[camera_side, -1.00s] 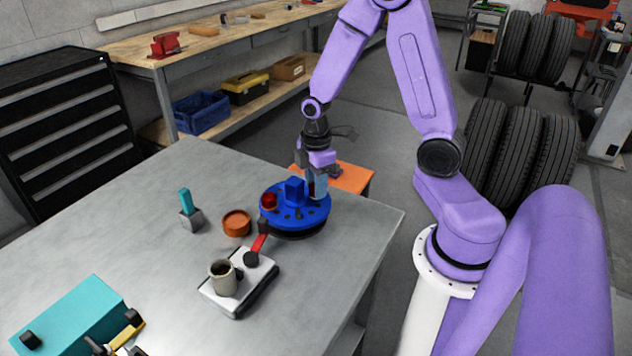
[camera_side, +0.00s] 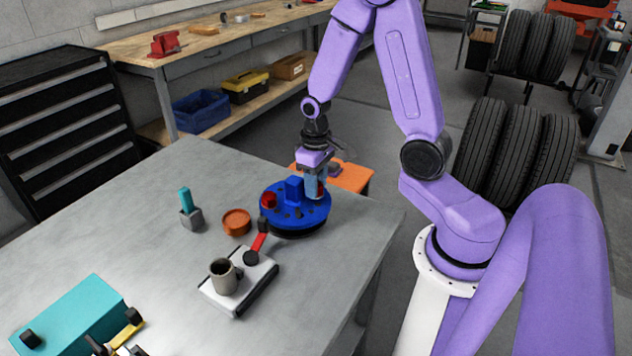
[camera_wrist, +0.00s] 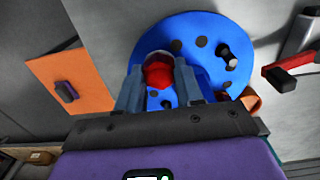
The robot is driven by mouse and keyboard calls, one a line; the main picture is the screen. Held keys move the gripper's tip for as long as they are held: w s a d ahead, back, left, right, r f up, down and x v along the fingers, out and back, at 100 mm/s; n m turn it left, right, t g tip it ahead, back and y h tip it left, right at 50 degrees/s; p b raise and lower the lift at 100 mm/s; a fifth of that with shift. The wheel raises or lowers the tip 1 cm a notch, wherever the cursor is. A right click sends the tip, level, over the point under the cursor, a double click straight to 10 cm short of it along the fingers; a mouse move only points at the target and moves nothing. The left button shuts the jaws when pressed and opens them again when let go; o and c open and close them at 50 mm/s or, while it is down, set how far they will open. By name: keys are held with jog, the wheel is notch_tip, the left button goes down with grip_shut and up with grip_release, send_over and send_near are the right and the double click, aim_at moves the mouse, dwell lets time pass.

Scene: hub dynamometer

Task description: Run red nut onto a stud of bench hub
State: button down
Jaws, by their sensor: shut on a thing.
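The blue bench hub (camera_side: 284,219) is a round disc with dark holes and a raised blue block, near the table's right edge. It also shows in the wrist view (camera_wrist: 206,26). My gripper (camera_side: 316,194) is over the hub's right side, pointing down. In the wrist view my gripper (camera_wrist: 158,84) is shut on a red nut (camera_wrist: 158,72), seen between its two fingers. Whether the nut touches a stud is hidden. A black stud-like post (camera_wrist: 223,52) stands on the disc. Another red piece (camera_side: 269,200) sits on the hub's left side.
An orange dish (camera_side: 236,221) is left of the hub. An orange stool (camera_side: 345,178) stands behind it.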

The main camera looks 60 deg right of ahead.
jog(key=m, duration=0.3)
jog(key=shift+w+m, duration=0.1)
jog(key=shift+m, duration=0.2)
jog(key=c, duration=0.9)
grip_release()
jog(key=n, duration=0.5)
jog(key=shift+n, duration=0.4)
jog(key=n, duration=1.2)
jog(key=shift+f+n, duration=0.1)
jog(key=shift+n, duration=3.1)
